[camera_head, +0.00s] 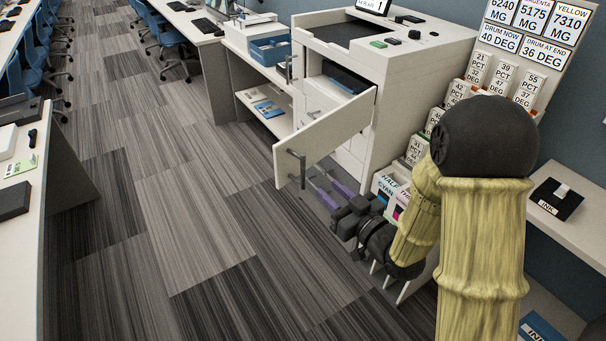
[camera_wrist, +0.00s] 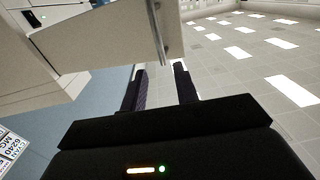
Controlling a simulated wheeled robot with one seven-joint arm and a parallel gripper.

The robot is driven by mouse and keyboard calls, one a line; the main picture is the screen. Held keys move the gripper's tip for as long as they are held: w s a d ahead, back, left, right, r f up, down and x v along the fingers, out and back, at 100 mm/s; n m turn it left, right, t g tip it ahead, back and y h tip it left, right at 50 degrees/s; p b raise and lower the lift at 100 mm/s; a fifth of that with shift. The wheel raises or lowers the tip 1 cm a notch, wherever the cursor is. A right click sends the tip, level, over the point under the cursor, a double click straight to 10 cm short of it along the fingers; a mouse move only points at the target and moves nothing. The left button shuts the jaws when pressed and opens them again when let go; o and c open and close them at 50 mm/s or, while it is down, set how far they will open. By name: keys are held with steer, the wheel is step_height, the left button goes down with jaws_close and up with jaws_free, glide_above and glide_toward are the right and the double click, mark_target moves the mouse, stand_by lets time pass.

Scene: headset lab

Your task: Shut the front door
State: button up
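The front door (camera_head: 335,132) is a pale panel on the white machine (camera_head: 395,65). It stands open, swung outward, and its dark bar handle (camera_head: 297,168) is near its free end. The machine's opening shows behind it with a dark tray (camera_head: 347,78) inside. My gripper (camera_head: 321,177) is just below and right of the handle, fingers apart and nothing between them. In the wrist view my gripper (camera_wrist: 160,72) is also open, with the door (camera_wrist: 115,40) and its grey handle (camera_wrist: 157,32) ahead of the fingers. I cannot tell whether a finger touches the door.
A lower cabinet with drawers (camera_head: 350,160) is under the opening. Signs (camera_head: 530,30) and small label cards are at the right. The carpet floor (camera_head: 190,200) is clear on the left.

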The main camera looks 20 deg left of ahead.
steer(key=p, duration=0.2)
glide_above(303, 183)
steer(key=shift+w+a, duration=0.15)
steer(key=shift+w, duration=0.2)
jaws_close()
